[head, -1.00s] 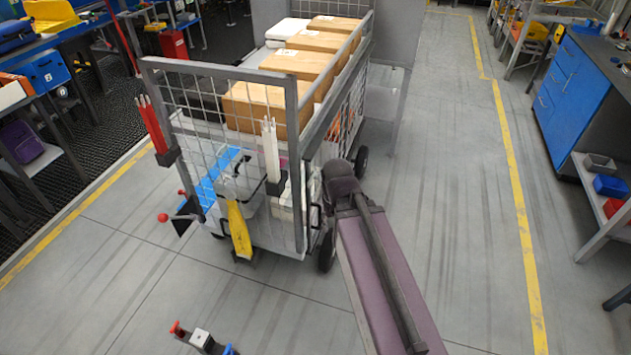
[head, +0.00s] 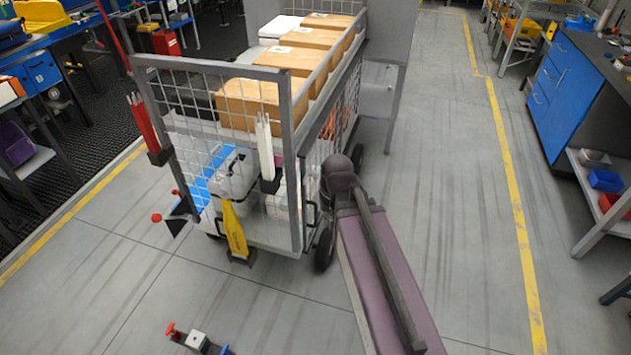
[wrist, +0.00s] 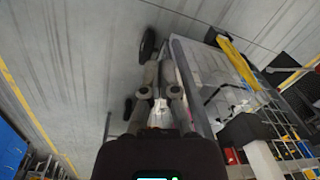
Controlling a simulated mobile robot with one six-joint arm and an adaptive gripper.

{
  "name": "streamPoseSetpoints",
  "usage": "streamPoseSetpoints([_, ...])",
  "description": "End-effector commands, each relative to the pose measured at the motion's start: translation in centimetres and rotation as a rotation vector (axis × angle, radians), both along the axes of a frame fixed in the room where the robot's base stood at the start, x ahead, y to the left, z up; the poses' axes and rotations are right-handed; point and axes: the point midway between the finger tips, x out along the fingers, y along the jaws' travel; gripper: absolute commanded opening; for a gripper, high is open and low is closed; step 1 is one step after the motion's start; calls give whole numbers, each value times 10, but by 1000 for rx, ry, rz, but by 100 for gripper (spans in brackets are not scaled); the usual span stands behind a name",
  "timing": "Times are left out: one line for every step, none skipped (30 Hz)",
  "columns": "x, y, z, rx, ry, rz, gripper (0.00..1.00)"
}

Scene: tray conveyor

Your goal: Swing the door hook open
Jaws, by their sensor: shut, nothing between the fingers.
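The wire-sided cart (head: 292,180) stands ahead, with a mesh end panel (head: 212,67) framed in grey bars. A thin black curved piece (head: 313,212) sits low beside the right post; I cannot tell if it is the door hook. No hook stands out clearly elsewhere. In the wrist view my gripper (wrist: 160,62) is shut and empty, its fingers together beside the cart's grey edge bar (wrist: 192,85). I cannot tell if they touch it. In the head view my own arm hides the gripper.
Cardboard boxes (head: 250,103) fill the cart's top. A yellow piece (head: 235,232) and white sticks (head: 265,150) hang at its near end. A red-knobbed lever (head: 157,217) juts out at left. A black wheel (head: 325,248) stands close to my arm. Floor to the right is clear.

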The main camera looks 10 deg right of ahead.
Motion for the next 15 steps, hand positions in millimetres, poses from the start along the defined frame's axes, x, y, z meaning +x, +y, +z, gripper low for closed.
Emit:
streamPoseSetpoints([7,-1,-11,23,-1,-39,0])
streamPoseSetpoints([11,-1,-14,40,-1,-66,0])
streamPoseSetpoints([15,0,-19,64,0,-103,0])
streamPoseSetpoints([19,0,-22,82,1,-133,0])
streamPoseSetpoints([23,0,-26,102,2,-164,0])
streamPoseSetpoints([28,0,-30,130,5,-207,0])
streamPoseSetpoints([32,1,-34,149,7,-240,0])
streamPoseSetpoints([36,1,-37,172,10,-272,0])
streamPoseSetpoints([42,1,-41,200,14,-317,0])
streamPoseSetpoints([46,1,-44,220,17,-349,0])
streamPoseSetpoints([50,0,-47,242,21,-382,0])
streamPoseSetpoints([56,0,-50,271,27,-426,0])
streamPoseSetpoints([60,0,-53,293,31,-458,0])
streamPoseSetpoints([64,-1,-56,314,37,-490,0])
streamPoseSetpoints([69,-2,-59,342,45,-533,0])
